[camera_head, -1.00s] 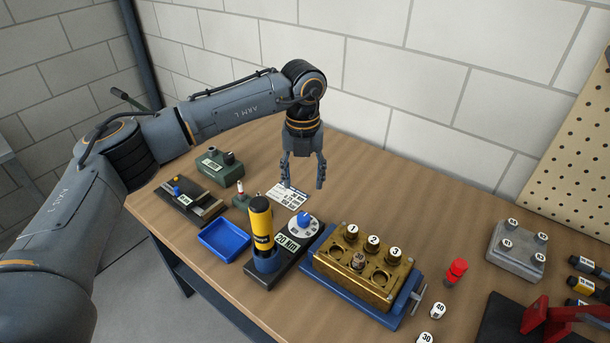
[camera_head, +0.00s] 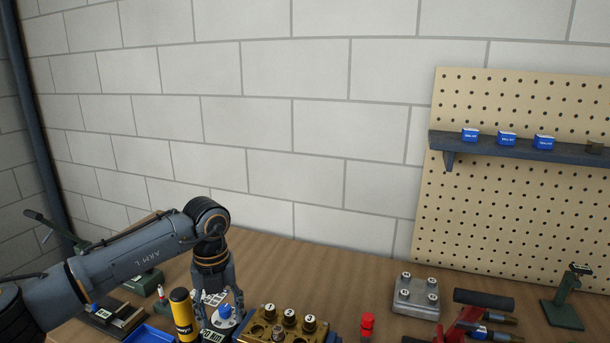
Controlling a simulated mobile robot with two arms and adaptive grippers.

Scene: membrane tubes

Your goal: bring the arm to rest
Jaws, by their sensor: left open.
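My left arm comes in from the lower left. Its gripper (camera_head: 222,307) points down over the workbench (camera_head: 345,285), open and with nothing seen between its fingers. It is behind the brass block (camera_head: 262,327) with numbered plugs 1, 2 and 3, near the white dial with a blue knob (camera_head: 225,311). A yellow and black cylinder (camera_head: 182,314) stands just left of the gripper. The lower parts of the block and the dial unit are cut off by the frame's bottom edge. My right gripper is not in view.
A blue tray (camera_head: 147,334) and green devices sit at the left. A red item (camera_head: 367,324), a grey block with numbered pegs (camera_head: 416,297) and a green stand (camera_head: 563,306) are to the right. A shelf (camera_head: 480,145) with blue boxes hangs on the pegboard (camera_head: 490,210). The bench's rear middle is clear.

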